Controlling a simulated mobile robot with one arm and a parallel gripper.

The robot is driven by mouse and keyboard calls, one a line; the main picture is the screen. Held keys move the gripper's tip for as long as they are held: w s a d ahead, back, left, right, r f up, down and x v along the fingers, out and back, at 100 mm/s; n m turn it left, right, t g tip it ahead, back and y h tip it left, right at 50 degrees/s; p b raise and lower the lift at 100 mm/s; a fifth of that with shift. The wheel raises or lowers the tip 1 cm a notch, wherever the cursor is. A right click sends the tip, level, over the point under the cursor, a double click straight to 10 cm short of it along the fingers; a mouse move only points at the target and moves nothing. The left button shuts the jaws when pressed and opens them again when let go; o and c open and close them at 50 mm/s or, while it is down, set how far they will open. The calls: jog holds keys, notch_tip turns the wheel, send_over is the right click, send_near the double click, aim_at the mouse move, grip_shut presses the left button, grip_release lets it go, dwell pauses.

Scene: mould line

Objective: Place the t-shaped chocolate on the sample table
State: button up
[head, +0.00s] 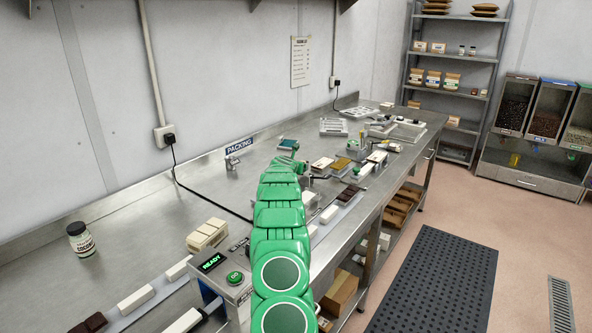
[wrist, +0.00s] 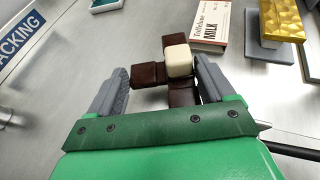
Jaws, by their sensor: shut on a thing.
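The t-shaped chocolate (wrist: 150,73) shows in the wrist view as joined dark brown cubes with one cream-white cube among them. My gripper (wrist: 161,72) is shut on it, one grey finger on each side. Part of its near end is hidden by my gripper's body. In the head view my green arm reaches over the steel bench, and my gripper (head: 287,163) is near the PACKING sign; the chocolate cannot be made out there. No surface is clearly marked as the sample table.
A MILK carton (wrist: 209,25) and a gold block (wrist: 282,18) on a grey stand lie ahead of my gripper. A conveyor with chocolate bars (head: 349,192) runs along the bench's front. A dark floor mat (head: 440,285) lies at right.

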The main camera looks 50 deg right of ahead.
jog(key=s+a+r, duration=0.8)
jog(key=a+r, duration=0.1)
jog(key=a, duration=0.2)
jog(key=shift+s+r, duration=0.3)
dwell(0.8)
